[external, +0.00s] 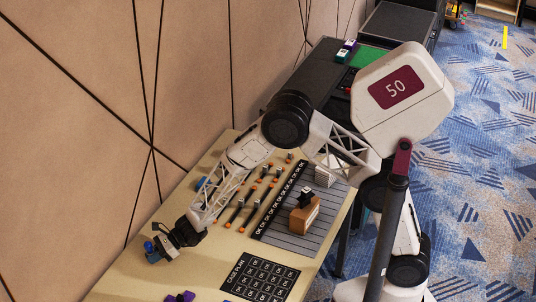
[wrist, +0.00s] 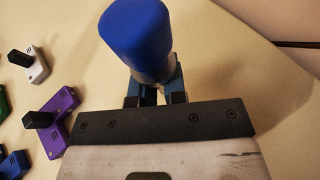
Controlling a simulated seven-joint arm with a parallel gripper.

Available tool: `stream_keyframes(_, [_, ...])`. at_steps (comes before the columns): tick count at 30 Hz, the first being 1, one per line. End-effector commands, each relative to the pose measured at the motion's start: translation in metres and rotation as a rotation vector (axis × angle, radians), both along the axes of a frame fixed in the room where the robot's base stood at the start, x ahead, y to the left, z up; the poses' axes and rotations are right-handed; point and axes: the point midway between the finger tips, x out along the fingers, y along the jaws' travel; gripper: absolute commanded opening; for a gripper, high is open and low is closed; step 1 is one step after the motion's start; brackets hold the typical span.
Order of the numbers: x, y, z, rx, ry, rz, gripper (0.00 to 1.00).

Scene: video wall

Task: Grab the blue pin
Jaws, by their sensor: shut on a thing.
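The blue pin (wrist: 137,35) stands large in the wrist view, with a rounded blue top, between the fingertips of my gripper (wrist: 157,95). My gripper is shut on it. In the external view the blue pin (external: 149,247) shows as a small blue tip at the end of my gripper (external: 160,250), low over the left part of the table. The lower part of the pin is hidden by the fingers. I cannot tell whether the pin touches the table.
The tan table (external: 120,272) carries a black grid card (external: 261,278), a striped board, a brown box (external: 305,214) and rods with orange ends. Purple (wrist: 53,122), white (wrist: 30,65), green and blue pieces lie left in the wrist view. A panelled wall (external: 80,120) runs alongside.

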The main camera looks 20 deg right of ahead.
Motion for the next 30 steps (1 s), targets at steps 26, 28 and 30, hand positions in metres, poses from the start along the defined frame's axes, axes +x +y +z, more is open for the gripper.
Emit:
stream_keyframes(26, [-0.062,-0.114,0.014,0.002,-0.002,0.0,0.0])
stream_keyframes(28, [-0.065,-0.119,0.014,0.002,-0.001,-0.001,0.0])
stream_keyframes(30, [-0.067,-0.122,0.014,0.001,-0.001,0.0,0.0])
